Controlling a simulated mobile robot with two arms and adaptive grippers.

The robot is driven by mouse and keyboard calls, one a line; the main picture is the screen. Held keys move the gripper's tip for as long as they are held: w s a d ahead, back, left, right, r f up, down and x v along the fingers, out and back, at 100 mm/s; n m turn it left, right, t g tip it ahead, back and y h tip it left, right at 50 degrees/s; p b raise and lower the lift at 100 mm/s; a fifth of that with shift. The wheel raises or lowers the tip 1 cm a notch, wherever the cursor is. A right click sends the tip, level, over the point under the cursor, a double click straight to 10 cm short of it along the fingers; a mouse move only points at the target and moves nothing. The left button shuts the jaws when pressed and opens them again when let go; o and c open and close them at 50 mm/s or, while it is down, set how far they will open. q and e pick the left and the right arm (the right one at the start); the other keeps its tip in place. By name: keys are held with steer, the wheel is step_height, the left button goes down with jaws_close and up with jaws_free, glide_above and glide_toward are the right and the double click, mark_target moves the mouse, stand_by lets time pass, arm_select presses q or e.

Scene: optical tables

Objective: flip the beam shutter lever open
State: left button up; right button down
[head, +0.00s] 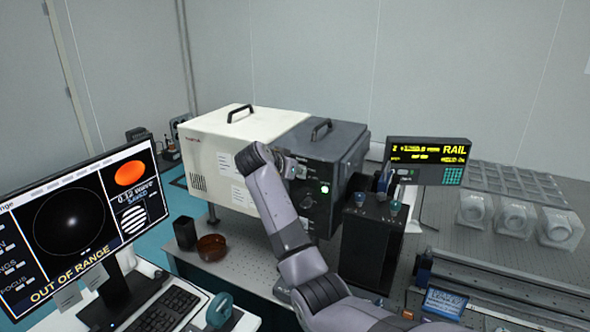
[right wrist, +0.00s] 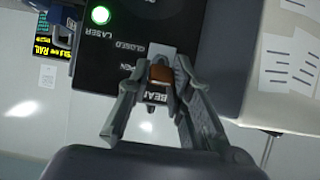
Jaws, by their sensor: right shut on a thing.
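The beam shutter lever (right wrist: 161,74) shows in the right wrist view as a small orange-brown piece between the fingertips. My right gripper (right wrist: 156,88) is shut on the lever, one finger on each side. In the head view my right gripper (head: 290,168) is at the panel's upper left, and my arm hides the lever there. I cannot tell which label the lever lines up with. My left gripper is not in view.
A green light (head: 324,188) glows on the panel. A white box (head: 215,165) adjoins the dark box on the left. A black block (head: 366,240) with knobs and a RAIL display (head: 428,160) stand on the right. A monitor (head: 85,215) reads OUT OF RANGE.

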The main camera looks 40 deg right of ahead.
steer(key=c, duration=1.4)
jaws_free()
steer(key=shift+c, duration=0.2)
steer(key=v, duration=1.2)
